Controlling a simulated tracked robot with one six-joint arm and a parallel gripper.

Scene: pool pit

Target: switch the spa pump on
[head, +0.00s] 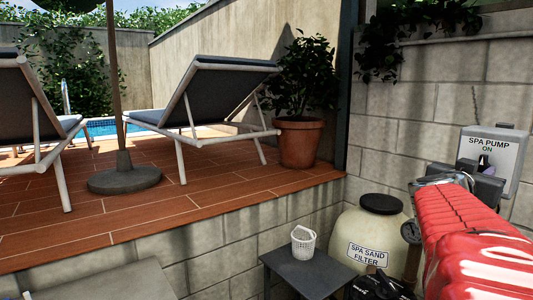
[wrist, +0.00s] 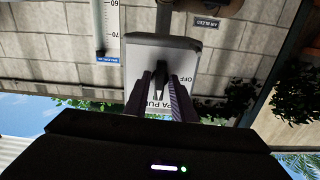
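The spa pump switch box (head: 487,150) is a pale grey panel on the block wall at the right, lettered "SPA PUMP" and "ON". The box fills the middle of the inverted wrist view (wrist: 200,58), where "OFF" also shows in part. A dark switch lever (wrist: 160,72) stands out from the panel; its exact setting is hard to tell. My gripper (wrist: 161,88) is at the box, with one finger on each side of the lever. The fingers look apart, and I cannot tell whether either touches it. In the head view my gripper (head: 484,170) hides the box's lower part.
A spa sand filter (head: 365,232) with a gauge stands below the box. A raised tiled deck (head: 180,205) with loungers and a potted plant (head: 299,142) lies left.

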